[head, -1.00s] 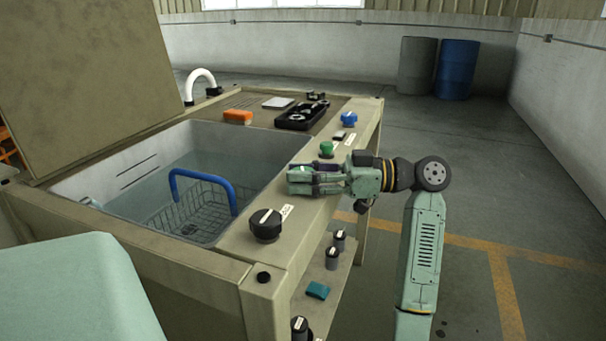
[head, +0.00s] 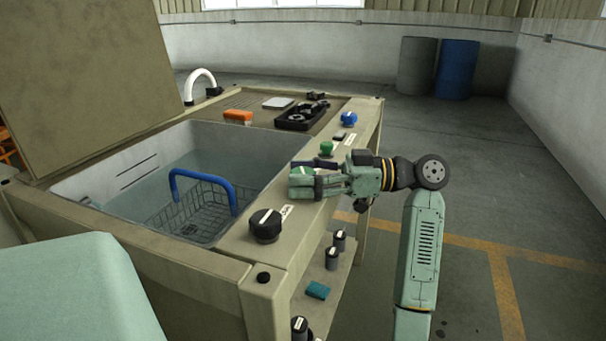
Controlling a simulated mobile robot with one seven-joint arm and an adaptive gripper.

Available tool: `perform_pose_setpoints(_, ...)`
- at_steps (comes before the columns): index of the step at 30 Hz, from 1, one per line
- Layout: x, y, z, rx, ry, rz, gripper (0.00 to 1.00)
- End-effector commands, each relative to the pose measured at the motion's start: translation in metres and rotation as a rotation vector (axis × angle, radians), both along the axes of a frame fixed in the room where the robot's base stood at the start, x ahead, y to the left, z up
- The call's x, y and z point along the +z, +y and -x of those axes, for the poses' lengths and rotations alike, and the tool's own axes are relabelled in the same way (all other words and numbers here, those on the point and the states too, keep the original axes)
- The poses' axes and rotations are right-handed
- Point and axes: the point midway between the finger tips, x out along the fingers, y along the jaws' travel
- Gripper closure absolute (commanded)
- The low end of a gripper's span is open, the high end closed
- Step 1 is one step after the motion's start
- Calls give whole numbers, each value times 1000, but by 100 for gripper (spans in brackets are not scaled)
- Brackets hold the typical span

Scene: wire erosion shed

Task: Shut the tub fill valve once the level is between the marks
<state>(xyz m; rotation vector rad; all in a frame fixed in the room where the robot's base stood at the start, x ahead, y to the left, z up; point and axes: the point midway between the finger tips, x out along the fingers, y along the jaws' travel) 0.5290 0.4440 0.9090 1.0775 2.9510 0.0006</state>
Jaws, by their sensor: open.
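The open tub (head: 222,142) holds clear water. Two dark level marks (head: 138,170) are on its left wall; the waterline lies near the lower one, but I cannot tell exactly how they compare. Along the right rim stand a black knob (head: 265,226) with a white pointer, a green knob (head: 326,149) and a blue knob (head: 348,119). Their labels are too small to read, so I cannot tell which is the fill valve. My gripper (head: 305,174) is open over the rim, between the black and green knobs. Its fingers hide the rim beneath; a green patch shows between them.
A wire basket (head: 190,208) with a blue handle (head: 172,183) sits in the water. A black tray (head: 300,117), an orange block (head: 238,116) and a white spout (head: 200,78) are at the back. A lower shelf (head: 333,283) holds small items. Floor to the right is free.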

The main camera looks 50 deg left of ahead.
Motion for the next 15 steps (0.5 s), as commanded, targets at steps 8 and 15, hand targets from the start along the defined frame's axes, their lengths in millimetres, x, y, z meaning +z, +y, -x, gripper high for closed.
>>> perform_pose_setpoints(8,0,-7,-10,-3,1,1,40)
perform_pose_setpoints(15,1,-39,-47,-4,1,0,40)
